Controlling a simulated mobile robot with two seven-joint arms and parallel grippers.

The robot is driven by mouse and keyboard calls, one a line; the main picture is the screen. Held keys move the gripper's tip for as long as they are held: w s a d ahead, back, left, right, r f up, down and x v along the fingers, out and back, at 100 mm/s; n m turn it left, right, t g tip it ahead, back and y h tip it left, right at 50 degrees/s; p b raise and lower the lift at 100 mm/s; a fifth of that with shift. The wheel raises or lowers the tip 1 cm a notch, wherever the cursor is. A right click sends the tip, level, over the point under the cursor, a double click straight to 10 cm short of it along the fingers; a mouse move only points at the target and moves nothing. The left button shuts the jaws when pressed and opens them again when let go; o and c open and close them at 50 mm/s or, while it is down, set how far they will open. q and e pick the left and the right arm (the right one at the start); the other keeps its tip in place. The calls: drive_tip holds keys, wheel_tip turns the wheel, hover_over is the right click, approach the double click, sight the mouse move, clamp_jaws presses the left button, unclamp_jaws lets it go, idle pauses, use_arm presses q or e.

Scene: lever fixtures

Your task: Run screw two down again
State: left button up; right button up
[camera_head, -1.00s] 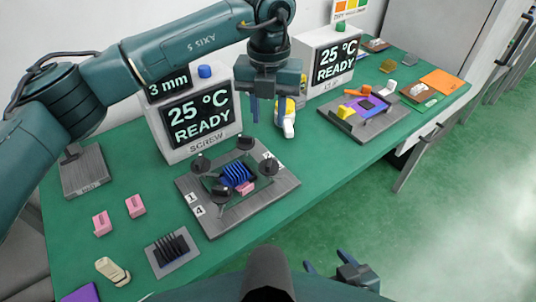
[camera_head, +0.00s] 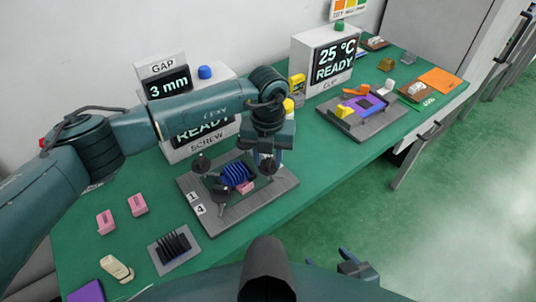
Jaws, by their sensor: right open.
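The grey screw fixture (camera_head: 228,222) stands on the green bench, with a dark knobbed screw at each corner and a blue ribbed part (camera_head: 236,176) in its middle. Labels 1 and 4 show at its left side. My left gripper (camera_head: 267,164) points down at the fixture's right side, by the dark knobs there. It covers the right-hand labels and much of the back right knob, so I cannot tell which knob lies between its fingers or whether they grip it. My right gripper (camera_head: 328,262) is open and empty at the bottom, beyond the bench's front edge.
The SCREW station box (camera_head: 165,68) stands behind the fixture, its gap display reading 3 mm. Pink blocks (camera_head: 106,222) and a black finned part (camera_head: 174,247) lie left of the fixture. A second fixture (camera_head: 376,124) and its READY display stand at the right.

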use_arm(q)
drive_tip(key=shift+c, duration=0.2)
clamp_jaws()
idle(0.3)
